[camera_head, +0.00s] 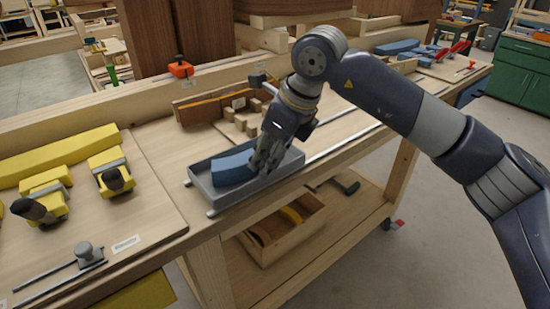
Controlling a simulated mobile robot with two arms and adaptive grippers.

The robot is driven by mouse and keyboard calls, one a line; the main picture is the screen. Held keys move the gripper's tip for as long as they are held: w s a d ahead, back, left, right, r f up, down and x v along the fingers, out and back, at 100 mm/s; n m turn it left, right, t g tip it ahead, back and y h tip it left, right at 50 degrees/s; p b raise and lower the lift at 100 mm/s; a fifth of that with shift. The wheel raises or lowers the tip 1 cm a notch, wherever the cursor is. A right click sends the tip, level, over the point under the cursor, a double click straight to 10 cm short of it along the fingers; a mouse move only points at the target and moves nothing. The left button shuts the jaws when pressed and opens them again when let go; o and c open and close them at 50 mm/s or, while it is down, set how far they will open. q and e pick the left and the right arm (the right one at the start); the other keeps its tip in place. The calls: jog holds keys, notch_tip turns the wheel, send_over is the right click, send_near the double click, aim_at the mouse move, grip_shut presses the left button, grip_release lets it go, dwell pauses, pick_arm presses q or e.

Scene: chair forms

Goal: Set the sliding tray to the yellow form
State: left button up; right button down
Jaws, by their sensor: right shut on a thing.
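The sliding tray (288,168) is a shallow grey tray on a pair of metal rails (345,140) along the front of the bench. A blue curved block (233,167) lies in it. My right gripper (264,168) reaches down into the tray, at the block's right end, and is shut; its fingers hide the part that it grips. The yellow form (55,158) is on the bench to the left, with yellow clamps with dark knobs in front of it. The tray stands to the right of this form. My left gripper is out of view.
A brown form (205,107) with wooden blocks stands behind the tray, and an orange clamp (181,68) sits on the back rail. A blue form (397,47) is farther right. A knobbed slider (88,254) lies at front left. A wooden box (285,235) is on the lower shelf.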

jog(key=shift+s+a+r, duration=0.1)
jog(key=shift+s+a, duration=0.1)
jog(key=shift+a, duration=0.1)
jog(key=c, duration=1.7)
grip_release()
jog(key=o, duration=0.3)
jog(key=shift+s+a, duration=0.1)
jog(key=shift+a, duration=0.1)
